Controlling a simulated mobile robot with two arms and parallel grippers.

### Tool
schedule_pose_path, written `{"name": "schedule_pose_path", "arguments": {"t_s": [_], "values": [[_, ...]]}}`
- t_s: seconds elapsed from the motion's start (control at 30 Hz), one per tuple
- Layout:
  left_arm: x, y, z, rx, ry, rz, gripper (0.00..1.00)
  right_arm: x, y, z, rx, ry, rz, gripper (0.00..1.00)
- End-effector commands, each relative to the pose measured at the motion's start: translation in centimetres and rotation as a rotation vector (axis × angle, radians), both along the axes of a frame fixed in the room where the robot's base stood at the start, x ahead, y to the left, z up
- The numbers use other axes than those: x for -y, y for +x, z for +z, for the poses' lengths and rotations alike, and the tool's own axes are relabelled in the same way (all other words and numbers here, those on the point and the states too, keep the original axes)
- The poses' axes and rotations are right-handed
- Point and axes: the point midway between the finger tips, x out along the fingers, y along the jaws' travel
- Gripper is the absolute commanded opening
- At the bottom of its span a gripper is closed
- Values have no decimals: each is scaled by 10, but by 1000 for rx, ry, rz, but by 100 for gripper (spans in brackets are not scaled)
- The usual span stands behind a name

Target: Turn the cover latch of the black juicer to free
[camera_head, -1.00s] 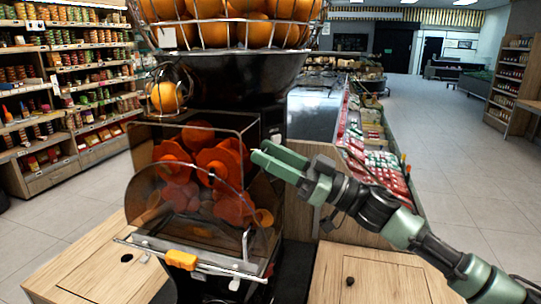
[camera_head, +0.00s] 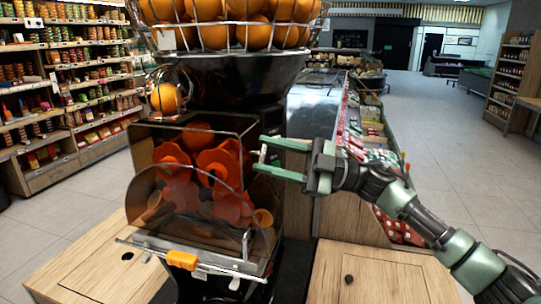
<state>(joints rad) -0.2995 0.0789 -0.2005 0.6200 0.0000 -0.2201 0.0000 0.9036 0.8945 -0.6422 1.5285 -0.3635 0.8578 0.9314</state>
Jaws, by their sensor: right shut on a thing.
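The black juicer (camera_head: 240,80) stands left of centre, with a clear cover (camera_head: 160,205) over its orange press drums (camera_head: 185,180). My right gripper (camera_head: 262,154) reaches in from the right to the upper right side edge of the cover. Which way the latch is turned I cannot tell. My left gripper is not in view.
A wire basket of oranges (camera_head: 235,35) tops the juicer. An orange tap piece (camera_head: 181,260) sits on the front rail. Wooden counters (camera_head: 370,275) flank the juicer. A produce stand (camera_head: 350,125) is behind my right arm; the floor at right is clear.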

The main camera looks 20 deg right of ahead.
Motion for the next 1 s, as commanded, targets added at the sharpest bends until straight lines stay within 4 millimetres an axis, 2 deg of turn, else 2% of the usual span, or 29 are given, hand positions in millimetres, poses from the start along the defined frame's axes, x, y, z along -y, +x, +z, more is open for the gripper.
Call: {"name": "schedule_pose_path", "arguments": {"t_s": [0.6, 1.0], "values": [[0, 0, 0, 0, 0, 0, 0, 1, 1, 3, 460, -310, -1, 1], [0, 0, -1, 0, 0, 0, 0, 1, 1, 3, 618, -419, 1, 1]]}}
